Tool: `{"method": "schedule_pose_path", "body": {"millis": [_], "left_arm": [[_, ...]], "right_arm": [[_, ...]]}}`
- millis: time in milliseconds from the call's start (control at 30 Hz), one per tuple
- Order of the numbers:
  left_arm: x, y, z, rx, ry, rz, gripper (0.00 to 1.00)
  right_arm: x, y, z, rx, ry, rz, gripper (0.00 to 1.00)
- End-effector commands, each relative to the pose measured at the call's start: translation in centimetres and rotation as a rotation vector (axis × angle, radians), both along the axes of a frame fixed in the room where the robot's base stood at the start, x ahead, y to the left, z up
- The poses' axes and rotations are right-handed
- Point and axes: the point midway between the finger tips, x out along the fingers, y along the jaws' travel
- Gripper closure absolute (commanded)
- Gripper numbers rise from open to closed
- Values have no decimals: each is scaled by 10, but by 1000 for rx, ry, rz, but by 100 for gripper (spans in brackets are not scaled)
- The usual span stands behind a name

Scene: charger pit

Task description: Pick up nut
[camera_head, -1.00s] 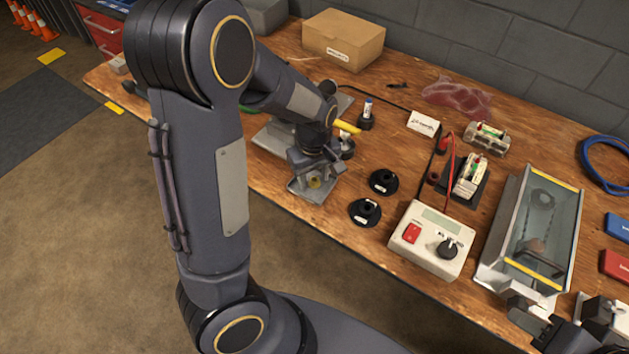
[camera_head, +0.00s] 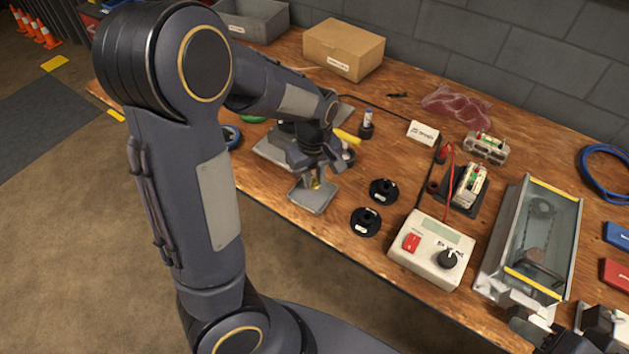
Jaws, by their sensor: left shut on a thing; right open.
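My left gripper (camera_head: 317,183) is shut on a small brass-yellow nut (camera_head: 316,185), only a bit of which shows between the fingers. It hangs over the back part of a small square grey tray (camera_head: 308,203) near the table's front edge. From this angle I cannot tell how high the nut is above the tray. My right gripper (camera_head: 545,330) is partly in view at the bottom right, open, in front of the glass-topped case.
Two black round holders (camera_head: 365,222) stand right of the tray. A white control box (camera_head: 432,250) with a red switch and a glass-topped case (camera_head: 535,240) stand further right. A cardboard box (camera_head: 343,48) is at the back. My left arm hides part of the table's left side.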

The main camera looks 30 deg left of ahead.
Motion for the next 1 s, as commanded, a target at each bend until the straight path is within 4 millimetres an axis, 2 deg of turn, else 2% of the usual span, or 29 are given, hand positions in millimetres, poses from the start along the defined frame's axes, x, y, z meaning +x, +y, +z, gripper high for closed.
{"method": "schedule_pose_path", "body": {"millis": [33, 233, 400, 600, 800, 1000], "left_arm": [[-8, 5, 13, -3, -3, 3, 100], [-44, 25, 63, -5, -5, 3, 100], [-81, 46, 77, -4, -2, 5, 100], [-108, 62, 90, -1, 0, 4, 100], [-119, 68, 94, 0, 2, 3, 100], [-120, 69, 95, 1, 3, 2, 100]], "right_arm": [[0, 0, 5, 0, 0, 0, 59], [0, 0, 17, 0, 0, 0, 59], [0, 0, 21, 0, 0, 0, 59], [0, 0, 24, 0, 0, 0, 59], [0, 0, 25, 0, 0, 0, 59], [0, 0, 25, 0, 0, 0, 59]]}}
